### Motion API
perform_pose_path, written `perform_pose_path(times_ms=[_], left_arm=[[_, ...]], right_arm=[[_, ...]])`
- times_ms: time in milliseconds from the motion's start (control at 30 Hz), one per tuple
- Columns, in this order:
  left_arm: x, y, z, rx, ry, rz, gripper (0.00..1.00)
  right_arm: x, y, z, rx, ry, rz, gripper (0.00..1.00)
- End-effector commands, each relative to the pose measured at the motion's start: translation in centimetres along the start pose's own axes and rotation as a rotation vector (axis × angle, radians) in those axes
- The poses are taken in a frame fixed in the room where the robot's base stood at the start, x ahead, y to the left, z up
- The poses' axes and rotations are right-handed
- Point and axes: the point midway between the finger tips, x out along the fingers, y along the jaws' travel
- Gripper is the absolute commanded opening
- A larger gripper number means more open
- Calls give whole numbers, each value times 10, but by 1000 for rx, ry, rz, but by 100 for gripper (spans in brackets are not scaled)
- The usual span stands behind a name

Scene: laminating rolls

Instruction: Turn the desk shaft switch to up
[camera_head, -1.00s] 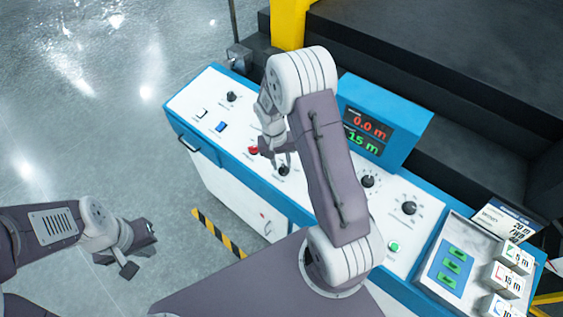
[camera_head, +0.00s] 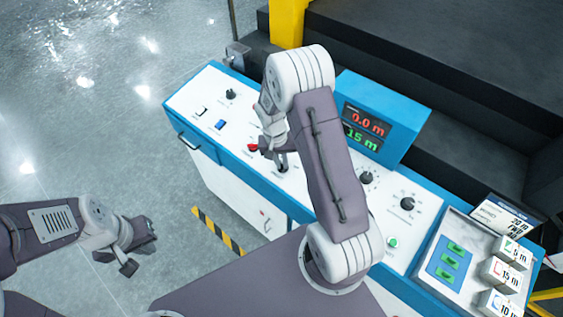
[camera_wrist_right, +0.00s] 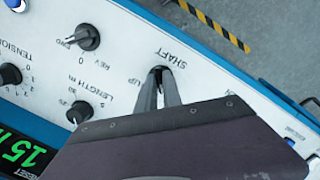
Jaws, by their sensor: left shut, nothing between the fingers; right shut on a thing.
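The shaft switch is a small black knob (camera_wrist_right: 159,71) on the white panel of the blue desk, with "SHAFT" printed beside it and "UP" to its left in the right wrist view. My right gripper (camera_wrist_right: 160,80) is shut on this knob, its two dark fingers on either side of it. The fingers hide much of the knob, so its exact setting cannot be read. In the head view the right gripper (camera_head: 277,163) reaches down to the panel. My left gripper (camera_head: 141,248) is shut and empty, over the floor left of the desk.
Close by are a forward/reverse knob (camera_wrist_right: 85,37), a length knob (camera_wrist_right: 80,112) and a tension knob (camera_wrist_right: 10,74). A red button (camera_head: 252,147) lies left of the right gripper. A display box (camera_head: 368,128) stands behind. A tray (camera_head: 447,292) with labelled blocks is at right.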

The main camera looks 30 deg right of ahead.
Motion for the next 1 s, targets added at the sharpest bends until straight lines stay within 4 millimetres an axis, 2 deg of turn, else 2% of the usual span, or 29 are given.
perform_pose_path(times_ms=[267,1000], left_arm=[[11,0,1,0,0,0,0],[34,-1,4,0,0,0,0]], right_arm=[[1,0,-3,190,7,-27,0],[-1,2,-3,887,10,-118,0]])
